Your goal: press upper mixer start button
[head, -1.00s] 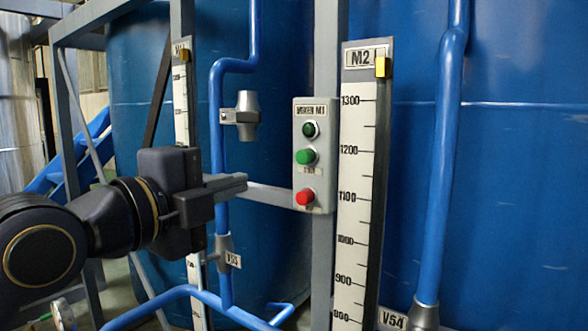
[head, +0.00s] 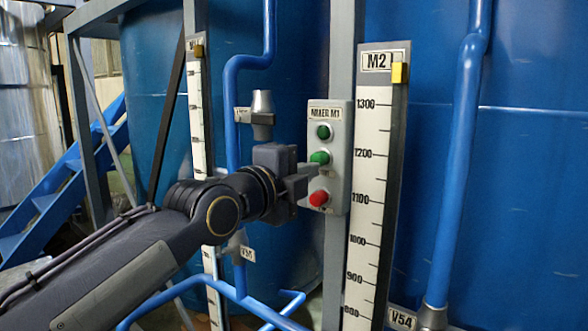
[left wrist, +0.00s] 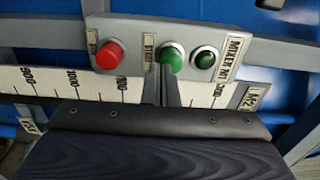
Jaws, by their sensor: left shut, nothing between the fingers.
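The grey control box (head: 341,180), labelled MIXER M1, is fixed on a grey post. It carries a dark green round lamp or button (head: 323,131) at the top, a green start button (head: 320,157) in the middle and a red button (head: 319,198) below. My left gripper (head: 318,170) is shut and empty, its fingertips at the green start button. In the left wrist view the closed fingers (left wrist: 168,72) overlap the START-labelled green button (left wrist: 173,57). Contact looks likely, but I cannot tell if the button is pressed in. My right gripper is out of view.
A white M2 scale (head: 371,170) stands just right of the box. Blue pipes (head: 460,170) run on both sides, with a valve (head: 262,115) left of the box. Large blue tanks (head: 530,200) fill the background.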

